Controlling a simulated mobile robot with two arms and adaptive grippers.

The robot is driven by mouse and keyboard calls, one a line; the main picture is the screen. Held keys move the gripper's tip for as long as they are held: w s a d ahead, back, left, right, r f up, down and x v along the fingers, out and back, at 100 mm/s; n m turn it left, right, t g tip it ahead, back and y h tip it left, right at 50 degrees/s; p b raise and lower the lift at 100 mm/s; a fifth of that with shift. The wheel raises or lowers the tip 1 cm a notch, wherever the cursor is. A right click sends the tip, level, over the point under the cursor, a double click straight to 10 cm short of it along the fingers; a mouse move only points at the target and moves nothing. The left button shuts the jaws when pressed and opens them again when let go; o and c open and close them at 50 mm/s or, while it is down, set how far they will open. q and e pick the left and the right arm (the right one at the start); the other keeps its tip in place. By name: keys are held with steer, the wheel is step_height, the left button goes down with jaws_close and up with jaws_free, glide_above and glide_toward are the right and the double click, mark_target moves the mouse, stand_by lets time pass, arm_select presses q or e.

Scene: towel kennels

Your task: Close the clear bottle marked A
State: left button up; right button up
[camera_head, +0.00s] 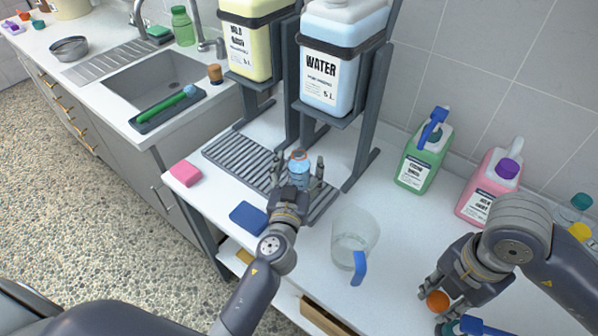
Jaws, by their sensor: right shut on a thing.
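A small clear bottle (299,170) with bluish contents and an orange-brown neck ring stands upright on the grey slatted drain rack (237,162). No letter A is readable on it from here. My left gripper (298,168) is around the bottle, with one finger on each side and visible gaps between the fingers and the bottle. My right gripper (436,296) is shut on a round orange cap (437,302) at the lower right, above the white counter. The cap is well apart from the bottle.
A clear jug (354,238) with a blue handle stands between the grippers. The water canister (342,60) and yellow canister (249,38) sit on dark stands behind. Green (424,158) and pink (489,187) jugs stand at right. A blue sponge (248,217) lies near the front edge.

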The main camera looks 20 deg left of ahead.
mark_target(299, 149)
arm_select(q)
steer(key=shift+w+f, duration=0.1)
steer(key=c, duration=0.4)
arm_select(e)
steer(key=shift+w, duration=0.15)
arm_select(q)
steer(key=c, duration=0.7)
steer(key=shift+r, duration=0.25)
